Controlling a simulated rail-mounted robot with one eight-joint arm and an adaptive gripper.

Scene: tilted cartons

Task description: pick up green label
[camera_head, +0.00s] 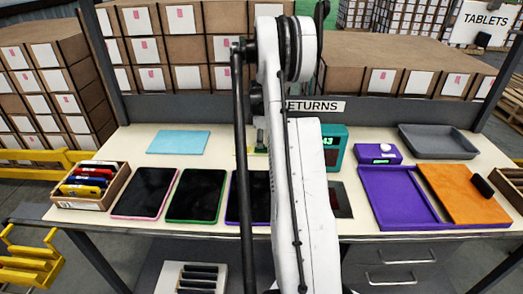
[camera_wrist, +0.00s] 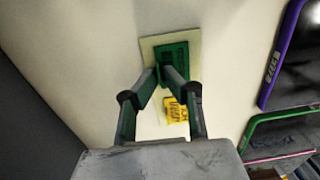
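The green label (camera_wrist: 175,52) shows in the wrist view, with dark markings, on a pale cream card or backing. My gripper (camera_wrist: 164,73) points at it, and its fingertips are close together over the label's lower edge. The tips cover part of the label. I cannot tell whether they pinch it or only hover or rest at it. A yellow label (camera_wrist: 176,113) with dark print lies just below, between the finger links. In the head view my arm hides most of this spot; only a bit of green and yellow shows beside it.
The bench also holds a light blue sheet (camera_head: 178,142), a box of colored items (camera_head: 62,204), several dark tablets (camera_head: 145,192), a teal device (camera_head: 334,143), a purple tray (camera_head: 400,197), an orange panel (camera_head: 462,196) and a grey tray (camera_head: 437,143). Cartons stand behind.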

